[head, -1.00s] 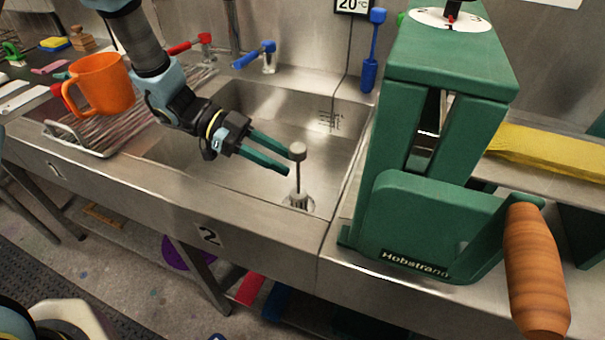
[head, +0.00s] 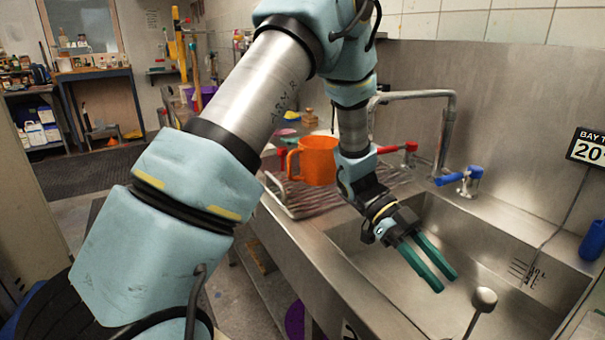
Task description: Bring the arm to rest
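My gripper (head: 439,272) has two green fingers held apart, with nothing between them. It hangs over the steel sink (head: 380,262), pointing down and to the right. My arm reaches across the picture from the lower left, bends at the top and comes down to the sink.
A grey knobbed plug handle (head: 484,299) stands in the sink, just right of the fingertips. Red (head: 400,148) and blue (head: 460,176) tap levers and a spout stand behind. Open floor lies at far left.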

